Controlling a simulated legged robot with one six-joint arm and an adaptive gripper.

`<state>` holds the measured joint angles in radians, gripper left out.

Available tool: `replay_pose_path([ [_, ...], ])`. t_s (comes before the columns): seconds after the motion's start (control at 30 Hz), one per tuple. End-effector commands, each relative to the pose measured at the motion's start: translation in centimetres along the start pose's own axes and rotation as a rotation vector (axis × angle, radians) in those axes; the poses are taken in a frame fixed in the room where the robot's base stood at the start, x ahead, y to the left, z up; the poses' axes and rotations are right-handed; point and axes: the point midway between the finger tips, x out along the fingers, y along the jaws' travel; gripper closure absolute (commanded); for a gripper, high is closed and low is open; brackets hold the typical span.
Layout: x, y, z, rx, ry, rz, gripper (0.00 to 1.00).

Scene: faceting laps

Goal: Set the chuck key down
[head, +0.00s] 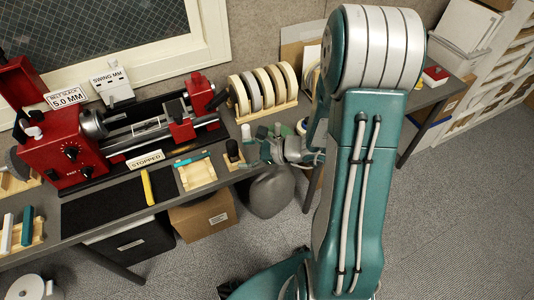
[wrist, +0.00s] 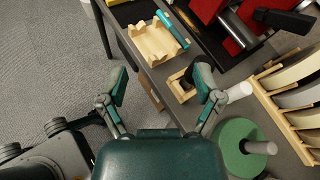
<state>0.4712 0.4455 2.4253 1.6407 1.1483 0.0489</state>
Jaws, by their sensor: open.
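My gripper (head: 268,150) is open and empty beside the bench's front edge. Its two teal fingers stand wide apart in the wrist view (wrist: 161,86). A teal bar (head: 193,158), which may be the chuck key, lies along the far edge of a pale wooden cradle (head: 198,175). In the wrist view the bar (wrist: 172,30) runs along the cradle's (wrist: 152,42) right side, clear of both fingers. I cannot make out a key's tip on it. A small wooden block with a black piece (head: 234,152) stands between cradle and gripper; the black piece (wrist: 188,76) also shows beyond the fingers.
A red lathe (head: 70,155) stands behind a dark mat (head: 105,208) with a yellow bar (head: 147,187). A wooden rack of discs (head: 262,92) stands at the back. A white cylinder (wrist: 239,91) and a green disc (wrist: 238,148) are close to the right finger.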

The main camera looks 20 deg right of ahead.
Motion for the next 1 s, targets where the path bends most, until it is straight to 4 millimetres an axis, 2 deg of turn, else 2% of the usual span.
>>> replay_pose_path([
  [0.03, -0.1, 0.9, 2.2, -0.103, 0.004, 0.066, 0.16],
  [0.2, -1.1, 4.6, 6.8, -0.426, 0.049, 0.284, 0.16],
  [0.3, -2.1, 6.6, 8.8, -0.623, 0.089, 0.4, 0.16],
  [0.5, -5.2, 9.5, 11.4, -1.022, 0.201, 0.597, 0.16],
  [0.7, -9.0, 10.7, 13.3, -1.423, 0.359, 0.745, 0.16],
  [0.9, -13.2, 10.4, 15.4, -1.801, 0.563, 0.83, 0.16],
  [1.0, -14.8, 10.1, 16.3, -1.935, 0.653, 0.85, 0.16],
])
